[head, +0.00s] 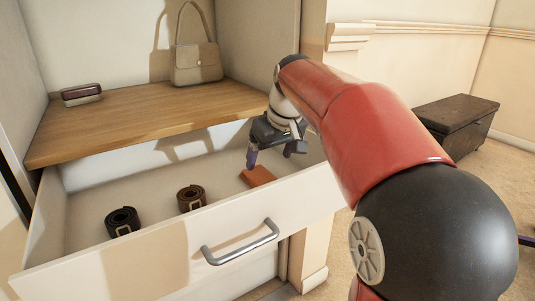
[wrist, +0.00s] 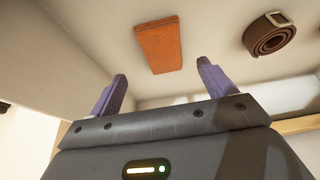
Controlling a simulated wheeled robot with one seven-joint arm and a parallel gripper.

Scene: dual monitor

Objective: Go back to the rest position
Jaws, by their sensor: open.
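My gripper (head: 275,156) is above the right part of an open white drawer (head: 150,231). It is open, with nothing between its purple fingers, which also show in the wrist view (wrist: 161,86). An orange-brown flat item, perhaps a wallet (head: 257,176), lies on the drawer floor just below the fingers; it also shows in the wrist view (wrist: 160,44), apart from the fingers. My red arm reaches in from the right and hides part of the drawer's right end.
A brown rolled belt (head: 191,198) and a black rolled belt (head: 122,221) lie in the drawer. A wooden shelf (head: 140,112) above holds a handbag (head: 196,63) and a dark red case (head: 81,93). A dark trunk (head: 455,118) stands on the floor at the right.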

